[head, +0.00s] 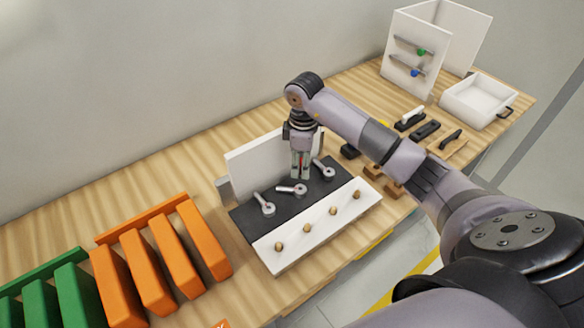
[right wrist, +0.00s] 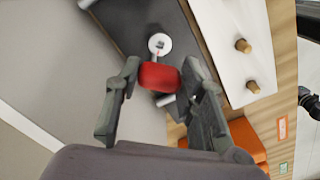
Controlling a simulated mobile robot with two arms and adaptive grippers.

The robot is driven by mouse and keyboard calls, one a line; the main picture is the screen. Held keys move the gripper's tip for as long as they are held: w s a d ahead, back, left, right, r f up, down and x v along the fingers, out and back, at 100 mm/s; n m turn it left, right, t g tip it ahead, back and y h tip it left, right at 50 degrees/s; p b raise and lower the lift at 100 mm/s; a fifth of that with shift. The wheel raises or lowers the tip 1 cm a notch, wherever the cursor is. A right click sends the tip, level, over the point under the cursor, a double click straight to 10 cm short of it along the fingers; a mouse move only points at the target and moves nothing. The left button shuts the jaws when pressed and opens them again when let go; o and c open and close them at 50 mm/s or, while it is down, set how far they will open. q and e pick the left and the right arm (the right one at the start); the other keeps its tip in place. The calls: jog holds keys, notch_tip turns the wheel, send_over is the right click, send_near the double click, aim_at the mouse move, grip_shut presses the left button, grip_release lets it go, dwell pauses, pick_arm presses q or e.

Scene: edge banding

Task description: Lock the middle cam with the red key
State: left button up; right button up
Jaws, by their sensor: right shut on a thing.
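My right gripper (head: 300,172) points down over the dark strip (head: 241,216) of the panel, just behind the middle cam (head: 292,189). It is shut on the red key (right wrist: 160,76), whose block sits between the fingers in the right wrist view. In the head view only a sliver of red shows between the fingers. The left cam (head: 264,206) and the right cam (head: 325,168) are silver discs with levers. A silver cam disc (right wrist: 160,44) shows just beyond the key in the wrist view. I cannot tell whether the key touches it. My left gripper is out of view.
A white strip (head: 318,222) with several wooden dowels lies in front of the cams; an upright white panel (head: 262,160) stands behind. Orange racks (head: 205,240) and green racks (head: 70,290) stand left. Tools and a white tray (head: 478,100) are at the right.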

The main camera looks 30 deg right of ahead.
jog(key=shift+d+f, duration=0.15)
jog(key=shift+f, duration=0.35)
jog(key=shift+f+b, duration=0.35)
jog(key=shift+b, duration=0.15)
jog(key=shift+a+f+b, duration=0.25)
jog(key=shift+f+b, duration=0.8)
jog(key=shift+f, duration=0.1)
jog(key=shift+f+b, duration=0.3)
jog(key=shift+f, duration=0.25)
jog(key=shift+d+f, duration=0.1)
jog(key=shift+f, duration=0.1)
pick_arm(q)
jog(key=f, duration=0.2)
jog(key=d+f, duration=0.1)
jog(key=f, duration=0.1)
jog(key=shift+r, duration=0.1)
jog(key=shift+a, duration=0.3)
